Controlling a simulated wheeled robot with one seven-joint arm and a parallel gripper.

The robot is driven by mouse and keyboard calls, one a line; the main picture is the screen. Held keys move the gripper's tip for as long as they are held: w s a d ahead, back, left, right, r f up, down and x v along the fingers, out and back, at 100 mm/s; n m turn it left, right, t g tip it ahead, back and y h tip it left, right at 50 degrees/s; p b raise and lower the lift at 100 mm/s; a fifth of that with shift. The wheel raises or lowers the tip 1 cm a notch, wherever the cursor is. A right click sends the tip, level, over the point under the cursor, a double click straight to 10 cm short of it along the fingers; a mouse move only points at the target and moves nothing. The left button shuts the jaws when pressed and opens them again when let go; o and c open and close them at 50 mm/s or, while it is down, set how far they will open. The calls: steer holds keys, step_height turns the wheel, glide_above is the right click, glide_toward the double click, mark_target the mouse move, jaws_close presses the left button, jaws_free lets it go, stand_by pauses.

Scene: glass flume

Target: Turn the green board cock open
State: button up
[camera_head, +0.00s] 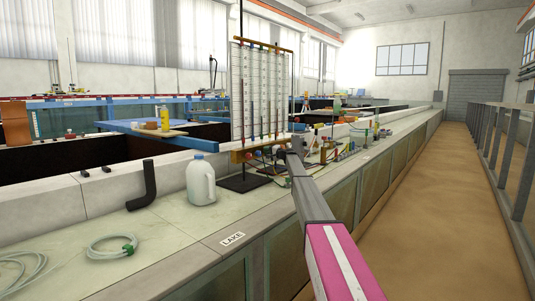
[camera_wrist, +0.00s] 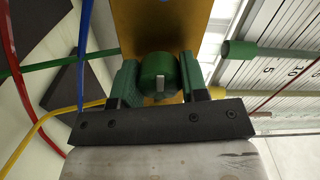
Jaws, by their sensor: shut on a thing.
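The green board cock (camera_wrist: 158,70) is a round green knob with a pale mark on its face, in the middle of the wrist view. It sits in front of an orange-brown panel (camera_wrist: 150,22). My gripper (camera_wrist: 160,80) has one finger on each side of the knob and is shut on it. The knob's far side and its stem are hidden. In the head view my arm reaches to the foot of the tall tube board (camera_head: 262,88), and the cock and fingertips cannot be made out there.
Red, blue, yellow and green tubes (camera_wrist: 86,45) run close to the left of my gripper. A green fitting (camera_wrist: 240,50) lies to the right. The right aisle (camera_head: 430,200) is clear.

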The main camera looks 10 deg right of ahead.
steer(key=shift+s, duration=0.1)
steer(key=o, duration=0.9)
steer(key=shift+d, duration=0.1)
steer(key=v, duration=1)
steer(key=shift+s+d, duration=0.2)
steer(key=shift+s, duration=0.05)
